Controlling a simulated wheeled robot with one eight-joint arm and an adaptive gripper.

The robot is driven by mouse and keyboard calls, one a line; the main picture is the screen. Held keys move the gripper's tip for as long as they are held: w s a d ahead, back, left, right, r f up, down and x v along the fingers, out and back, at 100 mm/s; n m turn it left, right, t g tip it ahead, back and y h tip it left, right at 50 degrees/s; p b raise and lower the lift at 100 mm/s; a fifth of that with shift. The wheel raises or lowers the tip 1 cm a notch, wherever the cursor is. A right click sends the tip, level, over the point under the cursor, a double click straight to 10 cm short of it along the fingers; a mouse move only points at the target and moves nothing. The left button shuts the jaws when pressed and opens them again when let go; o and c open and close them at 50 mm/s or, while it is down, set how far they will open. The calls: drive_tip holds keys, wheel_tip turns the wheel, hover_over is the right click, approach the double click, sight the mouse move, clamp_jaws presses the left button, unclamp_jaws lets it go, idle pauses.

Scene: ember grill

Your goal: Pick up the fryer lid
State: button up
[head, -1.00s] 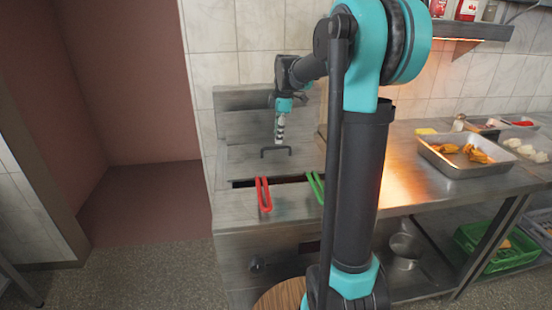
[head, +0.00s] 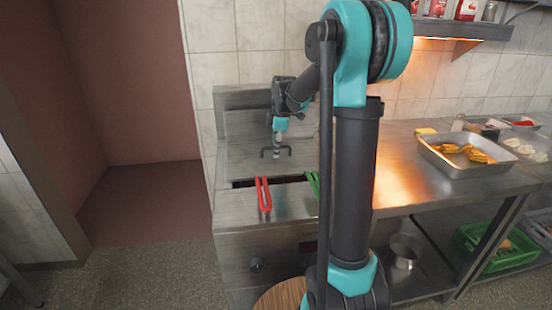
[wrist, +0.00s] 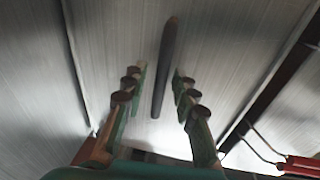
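The fryer lid (head: 244,164) is a flat brushed-metal plate over the back part of the fryer, with a dark bar handle (head: 268,153) standing on it. In the wrist view the handle (wrist: 166,66) runs lengthwise between the two fingers, with space on both sides. My gripper (head: 277,150) is pointed down right at the handle. In the wrist view my gripper (wrist: 158,85) is open, its fingers apart and not touching the handle. How far the fingertips are above the lid is hard to tell.
A red basket handle (head: 264,194) and a green one (head: 313,184) stick out over the fryer's front opening. A steel tray (head: 475,168) with yellow-orange food stands on the counter at right. A metal back wall (head: 238,99) rises behind the lid.

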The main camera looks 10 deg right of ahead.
clamp_jaws()
drive_tip(key=shift+r, duration=0.15)
idle(0.4)
